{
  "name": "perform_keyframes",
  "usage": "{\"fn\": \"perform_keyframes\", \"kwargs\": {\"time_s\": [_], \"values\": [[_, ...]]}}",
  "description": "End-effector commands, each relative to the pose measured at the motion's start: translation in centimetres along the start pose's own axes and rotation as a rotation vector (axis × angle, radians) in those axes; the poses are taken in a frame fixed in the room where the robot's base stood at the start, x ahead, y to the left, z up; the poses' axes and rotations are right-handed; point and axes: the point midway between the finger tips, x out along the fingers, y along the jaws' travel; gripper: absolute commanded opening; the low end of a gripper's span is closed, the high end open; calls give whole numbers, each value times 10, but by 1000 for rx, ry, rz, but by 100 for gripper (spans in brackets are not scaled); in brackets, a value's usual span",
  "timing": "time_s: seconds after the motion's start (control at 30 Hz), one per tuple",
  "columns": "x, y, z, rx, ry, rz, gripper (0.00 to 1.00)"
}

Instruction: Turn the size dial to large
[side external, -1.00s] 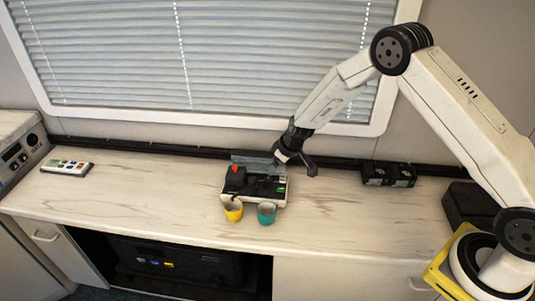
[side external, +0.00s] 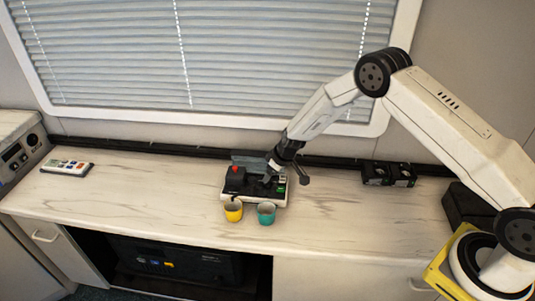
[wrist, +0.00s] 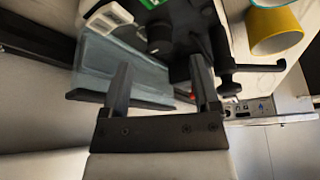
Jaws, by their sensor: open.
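The small black-and-white machine (side external: 240,190) stands on the counter, with a red part on top at its left and a green-lit patch at its right. My gripper (side external: 287,181) is open above the machine's right side, pointing down. In the wrist view the open gripper (wrist: 160,80) has its two fingers spread, with nothing seen between them. A dark round knob (wrist: 158,36), seemingly the size dial, shows just beyond the fingertips, apart from them. Its setting is not readable. In the side view my gripper partly covers this area.
A yellow cup (side external: 233,212) and a teal cup (side external: 266,214) stand in front of the machine. A clear upright panel (wrist: 112,66) is close beside one finger. Black boxes (side external: 388,175) stand at right, a remote (side external: 67,167) at left. The counter between is clear.

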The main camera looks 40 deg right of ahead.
Motion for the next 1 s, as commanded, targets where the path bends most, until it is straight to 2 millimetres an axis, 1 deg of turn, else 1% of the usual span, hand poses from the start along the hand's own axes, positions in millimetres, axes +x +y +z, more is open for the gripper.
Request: {"fn": "perform_keyframes", "kwargs": {"time_s": [0.03,0.2,0.4,0.6,0.83,0.87,0.9,0.97,1.0], "values": [[6,0,1,-1,-2,-1,78],[22,0,1,1,-1,-1,78],[34,0,0,0,-1,0,78],[39,0,0,1,0,0,78],[39,0,0,1,0,0,78],[39,0,0,1,0,0,75],[39,0,0,1,0,0,63],[39,0,0,1,0,0,44],[39,0,0,1,0,0,31]]}}
